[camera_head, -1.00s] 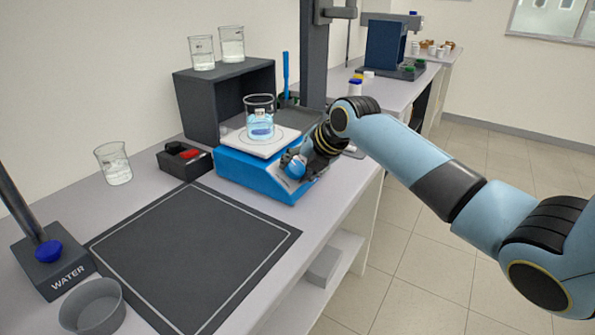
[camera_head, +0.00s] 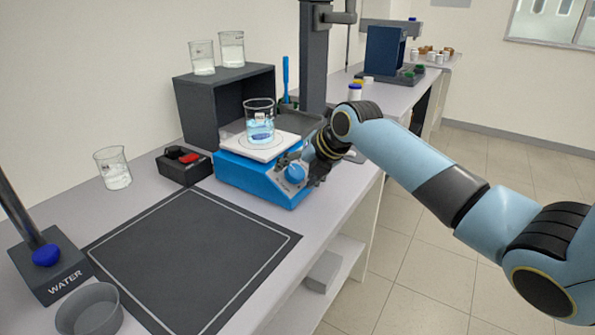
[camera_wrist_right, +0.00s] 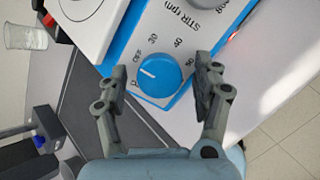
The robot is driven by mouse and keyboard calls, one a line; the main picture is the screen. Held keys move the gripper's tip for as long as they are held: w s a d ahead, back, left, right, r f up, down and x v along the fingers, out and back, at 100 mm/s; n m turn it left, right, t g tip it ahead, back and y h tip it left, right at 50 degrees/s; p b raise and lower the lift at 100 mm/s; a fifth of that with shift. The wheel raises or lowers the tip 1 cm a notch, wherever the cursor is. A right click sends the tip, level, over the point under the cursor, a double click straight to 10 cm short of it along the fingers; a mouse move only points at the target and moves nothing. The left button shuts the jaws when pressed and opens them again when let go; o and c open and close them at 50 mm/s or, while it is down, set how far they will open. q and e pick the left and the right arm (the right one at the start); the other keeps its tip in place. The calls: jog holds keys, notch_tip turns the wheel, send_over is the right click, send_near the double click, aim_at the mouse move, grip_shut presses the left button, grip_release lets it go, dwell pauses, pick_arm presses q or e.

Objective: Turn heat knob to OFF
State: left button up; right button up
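The blue-sided hotplate (camera_head: 245,180) stands on the bench with a white top plate. Its round blue knob (camera_head: 296,174) is on the front face. In the right wrist view the blue knob (camera_wrist_right: 160,74) has a white mark pointing left, toward the OFF label (camera_wrist_right: 119,75). My right gripper (camera_head: 306,166) is at the front face. In the wrist view its two fingers (camera_wrist_right: 156,76) are spread on either side of the knob, with gaps visible at both sides. A grey knob (camera_wrist_right: 202,4) is partly cut off near the STIR (rpm) print. My left gripper is not in view.
A beaker of blue liquid (camera_head: 260,122) stands on the hotplate. A dark box with a red switch (camera_head: 190,157) is left of it. A dark mat (camera_head: 190,255) lies clear in front. A dark shelf (camera_head: 197,112) with two beakers is behind.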

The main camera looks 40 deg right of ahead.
jog(key=v, duration=1.2)
dwell(0.3)
